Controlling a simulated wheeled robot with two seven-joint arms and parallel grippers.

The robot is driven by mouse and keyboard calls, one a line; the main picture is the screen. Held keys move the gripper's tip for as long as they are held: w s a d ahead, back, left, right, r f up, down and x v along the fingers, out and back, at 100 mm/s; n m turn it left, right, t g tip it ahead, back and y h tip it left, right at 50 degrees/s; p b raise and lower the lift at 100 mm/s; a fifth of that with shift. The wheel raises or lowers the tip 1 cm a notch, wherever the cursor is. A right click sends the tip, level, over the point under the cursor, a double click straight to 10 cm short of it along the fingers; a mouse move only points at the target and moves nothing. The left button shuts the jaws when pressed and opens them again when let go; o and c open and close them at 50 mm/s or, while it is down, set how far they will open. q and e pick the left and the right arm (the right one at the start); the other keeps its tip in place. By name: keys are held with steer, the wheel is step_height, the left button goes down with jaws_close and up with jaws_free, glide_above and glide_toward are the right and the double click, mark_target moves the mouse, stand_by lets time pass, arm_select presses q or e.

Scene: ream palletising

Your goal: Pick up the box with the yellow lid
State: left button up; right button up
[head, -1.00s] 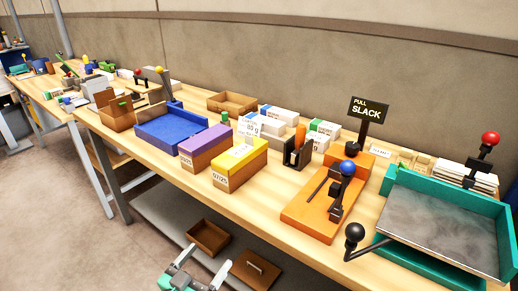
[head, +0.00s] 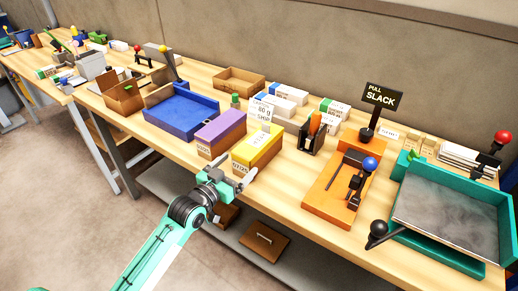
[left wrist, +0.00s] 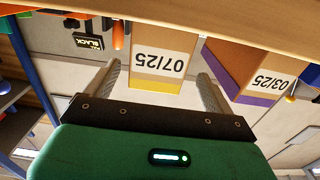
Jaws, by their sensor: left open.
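The box with the yellow lid (head: 262,146) stands on the wooden table near its front edge. It has a brown body and a white 07/25 label facing me. My left gripper (head: 238,181) is open and empty just in front of this label end, off the table's edge. In the left wrist view, which is upside down, the box's labelled end (left wrist: 160,66) shows between the two spread fingers of my left gripper (left wrist: 158,72). I cannot tell whether the fingers reach past its near face. My right gripper is not in view.
A purple-lidded box (head: 221,130), labelled 03/25, stands close to the left. An orange lever fixture (head: 325,205) stands to the right, a blue tray (head: 182,118) further left. A shelf (head: 160,183) lies below the table.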

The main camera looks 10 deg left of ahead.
mark_target(250, 153)
arm_select(q)
steer(key=shift+x, duration=0.8)
steer(key=shift+w+d+r, duration=0.2)
steer(key=shift+w+d, duration=0.05)
steer(key=shift+w, duration=0.25)
steer(key=p+x, duration=0.1)
steer(key=x, duration=0.3)
steer(key=shift+w+d, duration=0.1)
steer(key=shift+d, duration=0.05)
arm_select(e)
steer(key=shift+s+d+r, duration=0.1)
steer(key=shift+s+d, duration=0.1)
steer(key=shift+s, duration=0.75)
arm_select(q)
steer(key=c, duration=1.2)
steer(key=shift+c, duration=0.2)
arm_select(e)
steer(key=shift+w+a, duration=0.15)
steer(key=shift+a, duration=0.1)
arm_select(q)
steer(key=shift+r, duration=0.1)
